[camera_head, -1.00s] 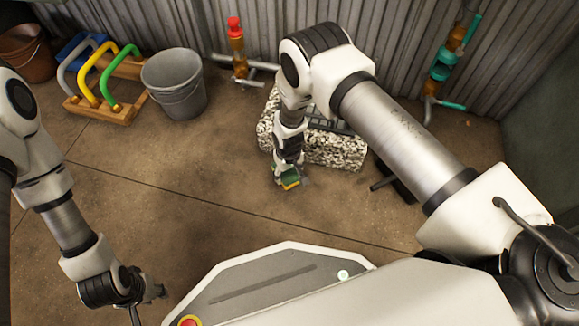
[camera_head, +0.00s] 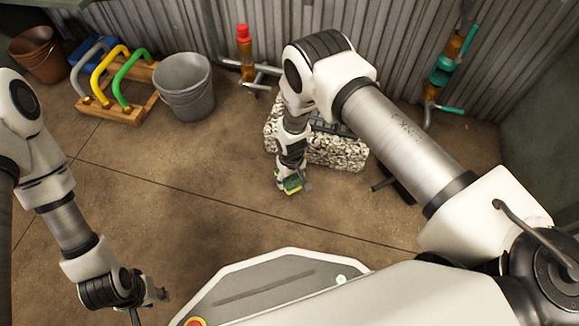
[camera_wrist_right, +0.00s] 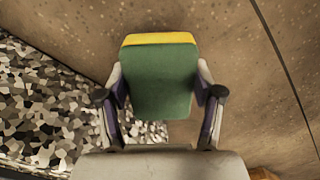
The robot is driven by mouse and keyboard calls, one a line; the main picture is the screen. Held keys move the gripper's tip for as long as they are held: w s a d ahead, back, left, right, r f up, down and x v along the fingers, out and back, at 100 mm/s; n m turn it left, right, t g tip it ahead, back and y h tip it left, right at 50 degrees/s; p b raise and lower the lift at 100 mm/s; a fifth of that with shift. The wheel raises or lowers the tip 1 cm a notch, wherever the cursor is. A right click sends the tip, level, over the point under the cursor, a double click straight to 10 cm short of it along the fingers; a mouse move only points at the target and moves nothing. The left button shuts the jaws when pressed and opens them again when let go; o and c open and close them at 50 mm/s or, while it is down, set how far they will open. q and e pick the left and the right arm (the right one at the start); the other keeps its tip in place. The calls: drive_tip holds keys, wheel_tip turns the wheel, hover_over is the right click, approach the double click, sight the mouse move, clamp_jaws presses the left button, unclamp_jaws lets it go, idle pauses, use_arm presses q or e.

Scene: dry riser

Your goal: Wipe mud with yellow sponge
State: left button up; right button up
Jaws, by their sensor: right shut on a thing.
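The sponge (camera_wrist_right: 158,80) is held in my right gripper (camera_wrist_right: 160,98). In the right wrist view its large face is green with a yellow strip along the far edge, and a finger presses on each side. In the head view the sponge (camera_head: 292,185) hangs beside the front left of a speckled stone block (camera_head: 335,150). I cannot tell whether it touches the floor. My left gripper (camera_head: 150,300) is at the lower left over the floor, small and partly dark; its finger opening is unclear. I cannot make out a distinct mud patch on the brown floor.
A grey bucket (camera_head: 184,92) and a wooden rack (camera_head: 125,108) with coloured handles stand at the back left. A pipe with a red cap (camera_head: 243,50) and a teal-fitted pipe (camera_head: 442,70) stand by the corrugated wall. The floor (camera_head: 190,190) left of the block is open.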

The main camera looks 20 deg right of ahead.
drive_tip(key=shift+r+p, duration=1.75)
drive_tip(key=shift+r, duration=0.4)
